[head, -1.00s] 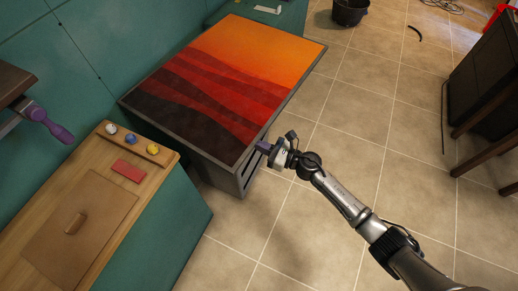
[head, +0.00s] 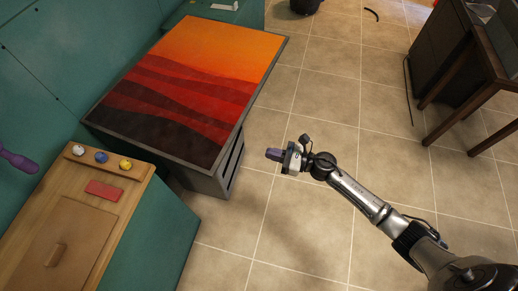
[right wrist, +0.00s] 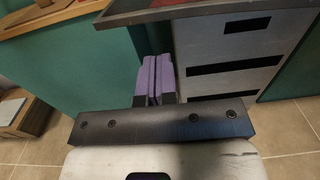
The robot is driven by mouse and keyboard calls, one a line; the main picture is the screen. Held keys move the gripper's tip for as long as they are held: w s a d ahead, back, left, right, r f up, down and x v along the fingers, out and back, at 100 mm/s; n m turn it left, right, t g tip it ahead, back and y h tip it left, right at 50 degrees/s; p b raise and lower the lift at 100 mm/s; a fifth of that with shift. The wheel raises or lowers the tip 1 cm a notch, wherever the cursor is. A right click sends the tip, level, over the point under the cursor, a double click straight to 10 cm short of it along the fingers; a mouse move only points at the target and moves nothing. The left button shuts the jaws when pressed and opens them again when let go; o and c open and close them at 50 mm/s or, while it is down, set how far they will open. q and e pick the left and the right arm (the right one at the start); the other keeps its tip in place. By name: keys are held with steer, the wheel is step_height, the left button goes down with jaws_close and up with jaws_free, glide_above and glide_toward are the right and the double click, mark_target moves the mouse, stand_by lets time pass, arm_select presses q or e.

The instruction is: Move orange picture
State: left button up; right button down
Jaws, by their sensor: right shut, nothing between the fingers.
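The orange picture (head: 190,85) shows orange, red and dark wavy bands. It lies flat on top of a grey cabinet (head: 229,163) against the green wall. My right gripper (head: 272,154) is to the right of the cabinet, over the tiled floor, apart from the picture. In the right wrist view its purple fingers (right wrist: 155,78) are together with nothing between them. They point toward the gap between the green unit and the grey cabinet with dark slots (right wrist: 232,65). My left gripper is not in the head view.
A wooden-topped green unit (head: 165,240) stands at the lower left with coloured knobs and a red block (head: 104,190). A purple-handled thing (head: 18,160) is at the left edge. A dark wooden table (head: 470,90) stands at the right. The tiled floor between is clear.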

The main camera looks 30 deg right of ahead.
steer(key=shift+v, duration=1.05)
steer(key=s+a+n+g+h+p, duration=0.3)
steer(key=s+n+g+h, duration=0.6)
steer(key=s+n, duration=1.7)
steer(key=n+h, duration=0.2)
steer(key=h, duration=0.1)
steer(key=shift+s+f+n+h, duration=0.25)
steer(key=shift+f+n+h, duration=0.05)
steer(key=shift+n+h, duration=0.1)
